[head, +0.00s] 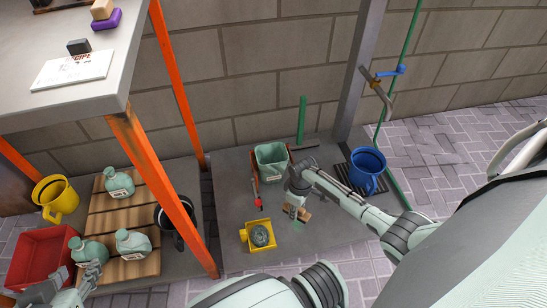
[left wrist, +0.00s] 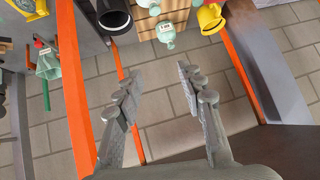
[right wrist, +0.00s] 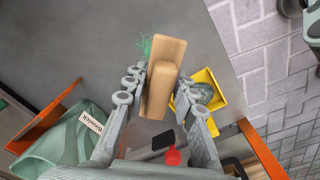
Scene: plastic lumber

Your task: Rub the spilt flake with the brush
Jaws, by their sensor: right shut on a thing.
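My right gripper (head: 296,208) is shut on a wooden brush (right wrist: 166,75), low over the grey surface; the brush also shows in the head view (head: 306,215). The brush's underside is hidden, so I cannot tell whether it touches the surface. The spilt flake (right wrist: 143,45) is a small green scatter beside the brush's far end in the right wrist view. A green patch of it also shows just below the brush in the head view (head: 298,223). My left gripper (left wrist: 160,73) is open and empty; in the head view it is at the lower left (head: 88,277).
A yellow tray (head: 247,235) with a grey-green heap stands left of the brush. An orange post (head: 160,185) separates the bottles (head: 118,182) from this surface.

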